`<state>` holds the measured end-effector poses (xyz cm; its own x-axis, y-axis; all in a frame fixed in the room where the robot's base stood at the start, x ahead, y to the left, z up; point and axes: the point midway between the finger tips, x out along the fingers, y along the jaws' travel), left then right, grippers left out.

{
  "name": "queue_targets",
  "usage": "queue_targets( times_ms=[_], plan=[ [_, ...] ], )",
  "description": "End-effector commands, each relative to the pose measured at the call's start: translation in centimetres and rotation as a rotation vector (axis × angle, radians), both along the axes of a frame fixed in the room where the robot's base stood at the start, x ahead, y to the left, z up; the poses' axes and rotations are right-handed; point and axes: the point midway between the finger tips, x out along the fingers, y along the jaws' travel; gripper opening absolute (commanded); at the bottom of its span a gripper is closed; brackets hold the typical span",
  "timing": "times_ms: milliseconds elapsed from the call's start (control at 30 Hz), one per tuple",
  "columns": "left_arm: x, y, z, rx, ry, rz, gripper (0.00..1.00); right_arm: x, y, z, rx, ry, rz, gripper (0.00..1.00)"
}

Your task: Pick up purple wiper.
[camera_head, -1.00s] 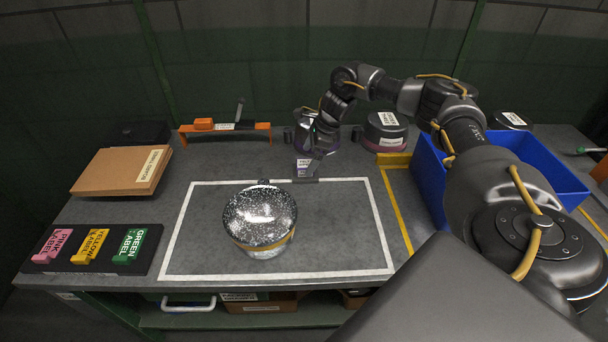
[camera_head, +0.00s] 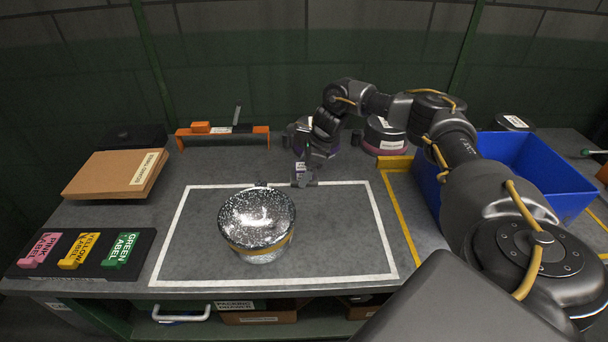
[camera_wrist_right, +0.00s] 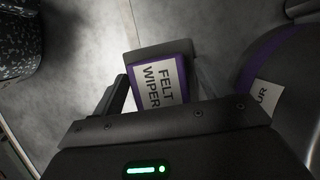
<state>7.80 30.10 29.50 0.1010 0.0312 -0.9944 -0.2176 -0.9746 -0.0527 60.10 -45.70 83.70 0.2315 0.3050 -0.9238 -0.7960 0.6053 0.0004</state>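The purple wiper (camera_wrist_right: 183,93), a small block with a white "FELT WIPER" label and a dark grey part at its far side, stands on the table. In the head view the wiper (camera_head: 301,168) is just behind the white outlined rectangle. My right gripper (camera_wrist_right: 160,88) is over it, with one finger on each side; its fingers look open, and contact is not clear. In the head view my right gripper (camera_head: 310,164) partly hides the wiper. My left gripper is not in view.
A blue bin (camera_head: 535,160) is at right. Colored label blocks (camera_head: 75,250), a cardboard box (camera_head: 115,175) and an orange rack (camera_head: 222,130) are at left.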

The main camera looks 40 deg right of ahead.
Motion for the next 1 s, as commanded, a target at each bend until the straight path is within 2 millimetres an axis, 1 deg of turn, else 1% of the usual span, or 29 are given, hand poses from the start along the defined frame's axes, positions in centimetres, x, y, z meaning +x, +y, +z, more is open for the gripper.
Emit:
queue_targets(
  times_ms=[33,100,367,467,567,700,767,900,1000],
  plan=[
    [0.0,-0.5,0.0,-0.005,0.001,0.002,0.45,0.0,0.0,0.0,0.000,0.000,0.000,0.61],
    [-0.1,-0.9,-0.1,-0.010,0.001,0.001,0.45,0.0,0.0,0.0,0.000,0.000,0.000,0.54],
    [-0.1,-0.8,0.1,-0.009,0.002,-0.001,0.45,0.0,0.0,0.2,0.000,0.000,0.000,0.54],
    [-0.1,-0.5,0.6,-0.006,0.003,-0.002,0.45,0.0,0.0,0.7,0.000,-0.001,0.000,0.54],
    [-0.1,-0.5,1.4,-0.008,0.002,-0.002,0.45,0.0,0.0,1.8,0.000,-0.001,0.000,0.54],
    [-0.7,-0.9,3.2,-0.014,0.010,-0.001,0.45,0.1,0.0,4.1,0.001,-0.002,0.000,0.54],
    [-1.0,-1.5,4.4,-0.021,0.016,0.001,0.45,-1.0,0.0,5.1,0.000,0.000,0.001,0.54],
    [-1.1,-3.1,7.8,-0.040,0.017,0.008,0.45,-3.4,0.1,8.3,-0.001,0.001,0.002,0.54],
    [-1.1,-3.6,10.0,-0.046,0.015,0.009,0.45,-5.3,0.1,10.5,-0.001,0.000,0.002,0.54]
  ],
)
